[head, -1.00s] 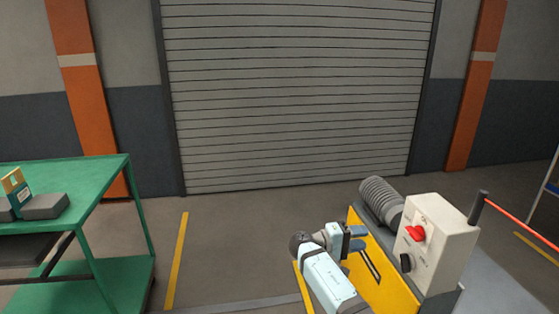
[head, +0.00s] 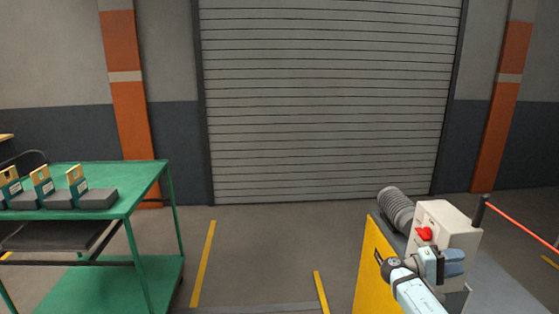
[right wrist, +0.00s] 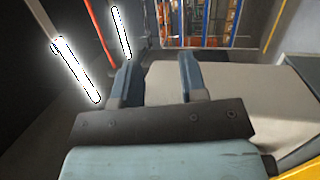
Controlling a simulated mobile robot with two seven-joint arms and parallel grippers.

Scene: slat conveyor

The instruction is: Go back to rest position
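My right gripper (head: 453,262) is at the lower right of the head view, in front of the pale control box (head: 455,222) with its red switch (head: 424,234). In the right wrist view the two blue fingers of this gripper (right wrist: 159,72) stand apart with nothing between them. A pale surface lies beyond and to the right of the fingers there. I cannot tell whether the gripper touches the box. My left gripper is not in view.
The yellow panel (head: 373,270) and grey ribbed cylinder (head: 396,208) are beside the control box. A green table (head: 135,176) with several grey blocks and teal-and-yellow pieces stands at left. Open floor (head: 262,255) lies between, before a shutter (head: 325,100).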

